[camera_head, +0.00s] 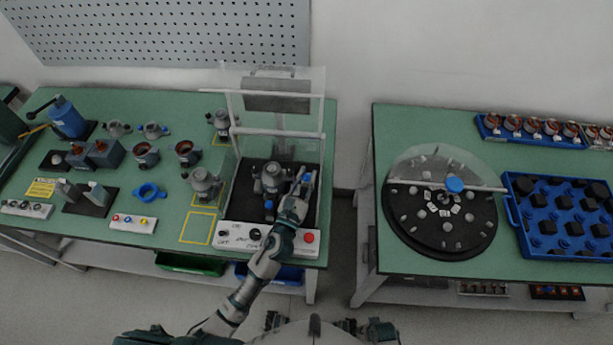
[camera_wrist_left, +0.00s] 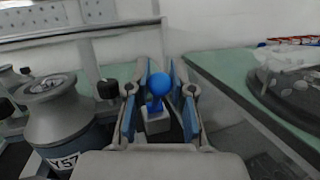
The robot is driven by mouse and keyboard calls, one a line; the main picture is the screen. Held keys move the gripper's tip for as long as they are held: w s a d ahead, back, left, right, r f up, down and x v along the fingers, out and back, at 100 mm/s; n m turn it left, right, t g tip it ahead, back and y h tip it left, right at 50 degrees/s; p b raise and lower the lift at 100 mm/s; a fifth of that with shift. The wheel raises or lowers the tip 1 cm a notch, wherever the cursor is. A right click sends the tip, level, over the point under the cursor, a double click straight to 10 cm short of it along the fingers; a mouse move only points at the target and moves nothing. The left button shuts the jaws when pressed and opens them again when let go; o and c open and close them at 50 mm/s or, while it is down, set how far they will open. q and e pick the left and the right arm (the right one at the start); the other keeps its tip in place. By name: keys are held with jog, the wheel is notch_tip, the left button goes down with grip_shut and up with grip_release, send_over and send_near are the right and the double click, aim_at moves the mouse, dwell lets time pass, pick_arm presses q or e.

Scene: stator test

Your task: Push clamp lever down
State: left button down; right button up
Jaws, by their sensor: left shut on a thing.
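The clamp lever has a round blue knob (camera_wrist_left: 160,84) on a pale block, seen in the middle of the left wrist view. My left gripper (camera_head: 304,182) is at the right side of the test station in the head view. In the left wrist view its two blue-padded fingers (camera_wrist_left: 160,76) stand on either side of the knob and are shut on it. In the head view the gripper mostly hides the lever. A grey motor housing (camera_head: 270,179) stands left of the gripper on the black station bed; it also shows in the left wrist view (camera_wrist_left: 58,112). My right gripper is not in view.
A clear raised cover (camera_head: 285,121) stands over the station. A control panel (camera_head: 262,238) with knobs and a red button lies along its front. Several motor parts stand on the green table to the left. Another table (camera_head: 395,125) holds a round turntable and a blue tray (camera_head: 512,215).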

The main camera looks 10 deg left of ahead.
pick_arm(q)
jog(key=c, duration=1.3)
grip_release()
jog(key=shift+f, duration=0.3)
jog(key=shift+o, duration=0.2)
jog(key=shift+r, duration=0.1)
notch_tip(320, 180, up, 10)
jog(key=shift+f, duration=0.1)
